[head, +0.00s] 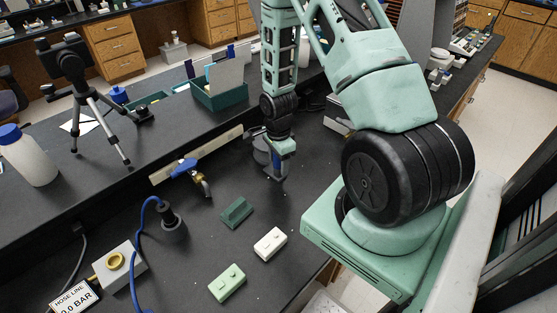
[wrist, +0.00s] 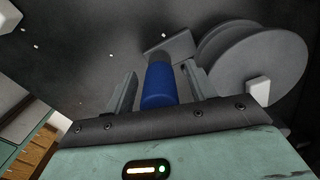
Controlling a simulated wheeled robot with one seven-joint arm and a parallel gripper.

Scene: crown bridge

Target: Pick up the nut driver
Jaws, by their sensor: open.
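What looks like the nut driver (wrist: 160,84) shows in the wrist view as a blue round handle with a flat grey piece at its far end. My gripper (wrist: 158,82) is open, with one finger on each side of the blue handle. Whether either finger touches the handle I cannot tell. In the head view my gripper (head: 278,182) points down, low over the dark bench.
A grey spool-like round thing (wrist: 250,65) stands close by the right finger. In the head view, a brass valve with blue handle (head: 185,168) is left of the gripper. A dark green block (head: 236,212), a white block (head: 270,243) and a light green block (head: 227,283) lie in front.

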